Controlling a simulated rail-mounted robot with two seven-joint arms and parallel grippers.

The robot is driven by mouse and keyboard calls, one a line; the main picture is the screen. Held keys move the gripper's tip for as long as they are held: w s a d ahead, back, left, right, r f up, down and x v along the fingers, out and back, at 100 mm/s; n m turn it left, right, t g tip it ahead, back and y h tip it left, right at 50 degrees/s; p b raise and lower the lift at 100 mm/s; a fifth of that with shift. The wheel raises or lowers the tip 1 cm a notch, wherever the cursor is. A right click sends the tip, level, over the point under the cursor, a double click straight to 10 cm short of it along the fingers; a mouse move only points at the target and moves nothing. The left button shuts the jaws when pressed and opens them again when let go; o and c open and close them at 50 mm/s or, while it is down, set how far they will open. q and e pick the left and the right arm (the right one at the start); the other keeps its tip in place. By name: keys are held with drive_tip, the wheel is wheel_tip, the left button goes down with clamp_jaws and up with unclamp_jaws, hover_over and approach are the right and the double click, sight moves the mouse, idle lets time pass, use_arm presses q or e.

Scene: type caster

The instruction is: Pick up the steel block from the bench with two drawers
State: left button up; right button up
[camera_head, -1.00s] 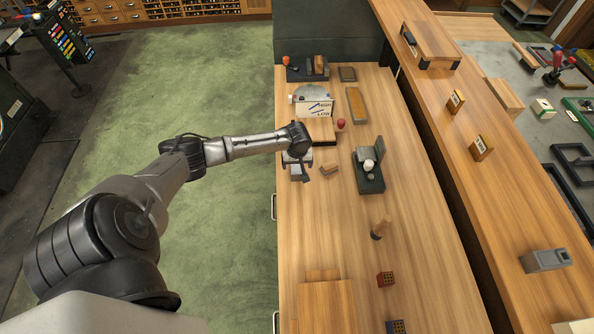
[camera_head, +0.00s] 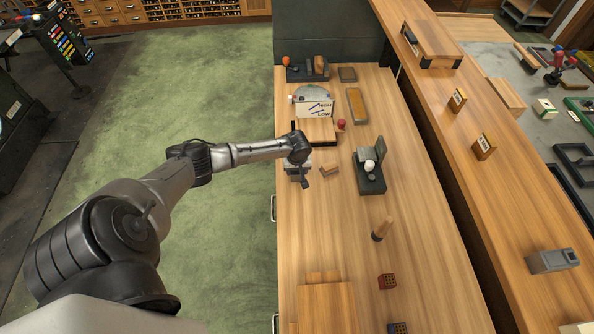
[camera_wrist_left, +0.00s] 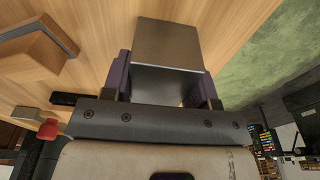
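The steel block (camera_wrist_left: 168,45) is a smooth grey block between the two fingers of my left gripper (camera_wrist_left: 165,86) in the left wrist view. A dark finger stands close along each side of it. I cannot tell whether both fingers press on it. In the head view the left gripper (camera_head: 299,172) is low over the left edge of the bench with two drawers (camera_head: 350,230). The wrist hides most of the block there. My right gripper is not in view.
A tan wooden piece (camera_head: 330,170) lies just right of the gripper. A HIGH/LOW sign (camera_head: 314,108) and a red knob (camera_head: 341,123) stand behind it. A dark device with a white ball (camera_head: 369,172) is further right.

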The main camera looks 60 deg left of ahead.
use_arm(q)
clamp_jaws()
idle(0.3)
drive_tip(key=shift+r, duration=0.15)
